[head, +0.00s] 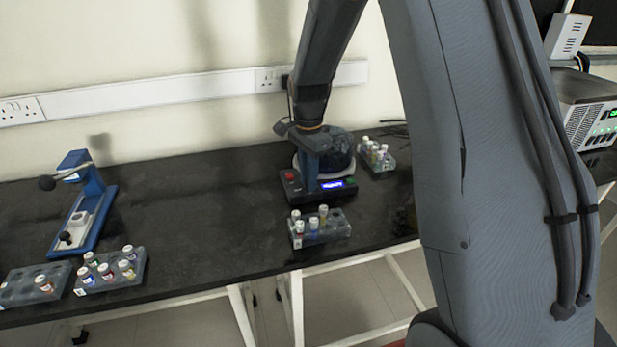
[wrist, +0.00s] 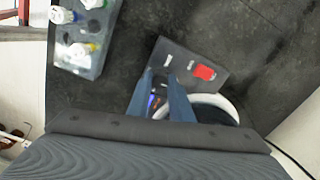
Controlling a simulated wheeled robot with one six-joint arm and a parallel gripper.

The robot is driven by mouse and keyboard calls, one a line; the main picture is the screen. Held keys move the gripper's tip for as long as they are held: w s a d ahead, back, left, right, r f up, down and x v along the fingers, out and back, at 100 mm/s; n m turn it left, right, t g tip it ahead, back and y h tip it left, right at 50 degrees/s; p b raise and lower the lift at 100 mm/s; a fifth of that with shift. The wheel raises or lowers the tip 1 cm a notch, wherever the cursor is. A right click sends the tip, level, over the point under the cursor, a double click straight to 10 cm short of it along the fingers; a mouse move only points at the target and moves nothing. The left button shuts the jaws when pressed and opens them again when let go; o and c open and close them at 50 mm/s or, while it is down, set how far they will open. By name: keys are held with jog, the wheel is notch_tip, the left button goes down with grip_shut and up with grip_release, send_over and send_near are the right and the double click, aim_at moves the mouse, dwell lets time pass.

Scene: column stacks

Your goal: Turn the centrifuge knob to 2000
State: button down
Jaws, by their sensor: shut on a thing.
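The centrifuge (head: 292,190) stands on the black bench, with a dark control base, a red button and a lit blue display (head: 332,184). Its round body is behind, partly covered by my arm. In the wrist view, the centrifuge panel (wrist: 178,60) shows the red button and small white labels. My gripper (head: 311,176) reaches down to the panel between the red button and the display. Its two blue-grey fingers (wrist: 160,78) also show in the wrist view, shut on the knob. The knob itself is hidden by the fingers, and its setting cannot be read.
A tube rack (head: 334,228) with several capped tubes stands in front of the centrifuge; another rack (head: 378,164) is behind right. Two racks and a blue lever device (head: 92,205) stand at the left. A grey instrument (head: 583,115) is far right. The middle bench is clear.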

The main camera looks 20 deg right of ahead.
jog(key=n+p, duration=0.2)
jog(key=n, duration=0.2)
jog(key=n+p, duration=0.1)
jog(key=n, duration=0.3)
jog(key=shift+n, duration=0.3)
jog(key=n+p, duration=0.1)
jog(key=n, duration=0.3)
jog(key=shift+n, duration=0.3)
jog(key=n+p, duration=0.1)
jog(key=n, duration=0.3)
jog(key=shift+n, duration=0.3)
jog(key=c, duration=1.6)
grip_release()
